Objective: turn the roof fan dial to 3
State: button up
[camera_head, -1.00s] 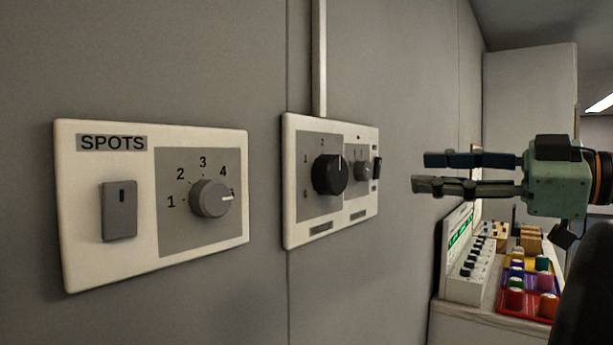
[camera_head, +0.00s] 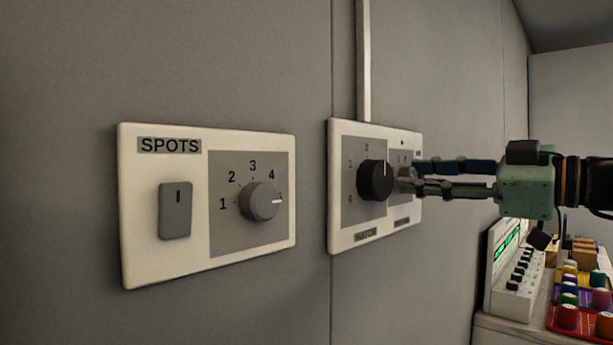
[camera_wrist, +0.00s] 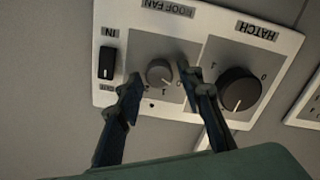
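The roof fan dial (camera_wrist: 159,72) is a small grey knob on a grey field under the upside-down ROOF FAN label in the wrist view. Numbers 1 and 2 show near it; its setting is too small to read surely. In the head view the roof fan dial (camera_head: 405,181) is partly hidden by my fingers. My gripper (camera_head: 414,175) reaches in from the right, fingers parted at the panel. In the wrist view my gripper (camera_wrist: 161,78) is open, one fingertip on each side of the dial. I cannot tell whether they touch it.
The larger black hatch dial (camera_wrist: 239,89) is close beside one finger; it also shows in the head view (camera_head: 375,181). An IN switch (camera_wrist: 107,62) is on the other side. The SPOTS panel (camera_head: 140,262) is at left. A counter with a control box (camera_head: 515,275) and coloured pots stands at lower right.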

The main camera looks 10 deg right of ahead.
grip_shut()
